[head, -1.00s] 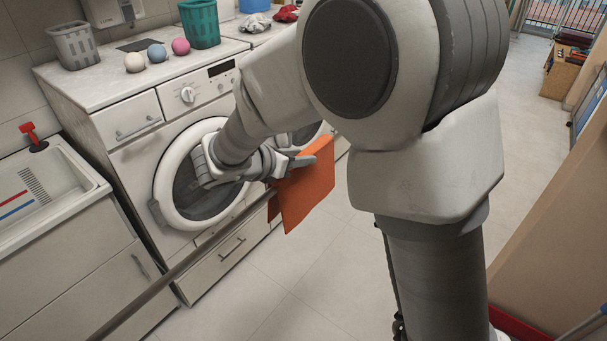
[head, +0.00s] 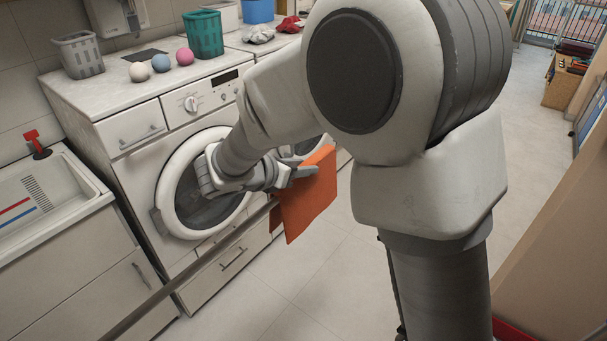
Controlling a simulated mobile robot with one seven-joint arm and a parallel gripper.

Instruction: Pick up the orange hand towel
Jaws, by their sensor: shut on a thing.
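The orange hand towel (head: 307,202) hangs in the air from my gripper (head: 301,172), in front of the washing machine in the head view. My gripper is shut on the towel's upper part. The towel drapes down below the fingers, clear of the floor, with a smaller fold showing at its left. Part of the towel's top edge is hidden by the fingers.
A white washing machine (head: 185,104) stands behind my arm. On its top are a grey basket (head: 80,54), a teal basket (head: 203,34) and three balls (head: 161,62). A sink (head: 45,190) is at left. The tiled floor (head: 325,275) below is clear.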

